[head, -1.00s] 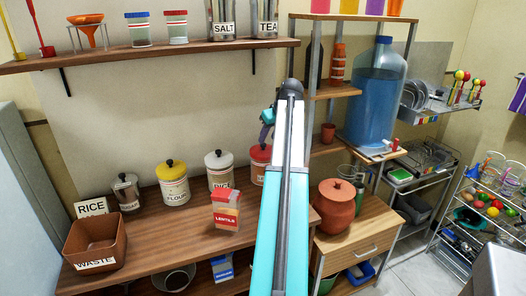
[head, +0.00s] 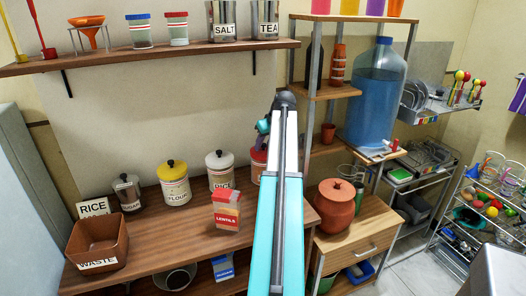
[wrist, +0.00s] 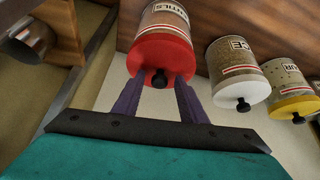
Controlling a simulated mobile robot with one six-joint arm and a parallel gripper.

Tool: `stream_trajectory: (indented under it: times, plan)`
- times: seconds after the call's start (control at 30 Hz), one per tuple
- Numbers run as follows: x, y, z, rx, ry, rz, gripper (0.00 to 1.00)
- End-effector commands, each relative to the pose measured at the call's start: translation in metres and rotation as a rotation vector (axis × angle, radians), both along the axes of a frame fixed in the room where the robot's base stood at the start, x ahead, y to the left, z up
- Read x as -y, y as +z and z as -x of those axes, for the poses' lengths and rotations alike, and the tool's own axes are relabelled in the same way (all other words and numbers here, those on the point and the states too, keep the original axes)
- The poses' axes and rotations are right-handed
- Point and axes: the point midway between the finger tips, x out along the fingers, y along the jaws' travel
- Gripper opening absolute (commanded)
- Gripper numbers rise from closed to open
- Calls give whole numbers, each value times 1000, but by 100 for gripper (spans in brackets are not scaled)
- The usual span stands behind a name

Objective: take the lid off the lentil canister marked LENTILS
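In the head view the canister (head: 257,172) stands on the counter, mostly hidden by my arm and gripper. My gripper (wrist: 160,85) is open. Its two purple fingers point at the lid, one on each side of the knob, with gaps to it. Whether the fingertips touch the lid is not clear.
Rice (head: 220,170), flour (head: 174,183) and sugar (head: 127,192) canisters stand in a row to the left. A red-topped lentils packet (head: 226,210) stands in front, and a brown waste bin (head: 97,243) at far left. A shelf (head: 150,54) runs above.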

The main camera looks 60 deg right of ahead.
Motion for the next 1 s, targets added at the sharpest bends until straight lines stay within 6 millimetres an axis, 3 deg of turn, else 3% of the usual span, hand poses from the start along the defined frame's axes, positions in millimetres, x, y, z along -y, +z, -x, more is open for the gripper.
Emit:
stream_trajectory:
  times: [0.4, 0.63, 1.0]
  plan:
    - [0, 0, 1, 0, -1, 0, 38]
    - [0, 0, 1, 0, -1, 0, 1]
    - [1, 2, 1, 0, -1, 0, 0]
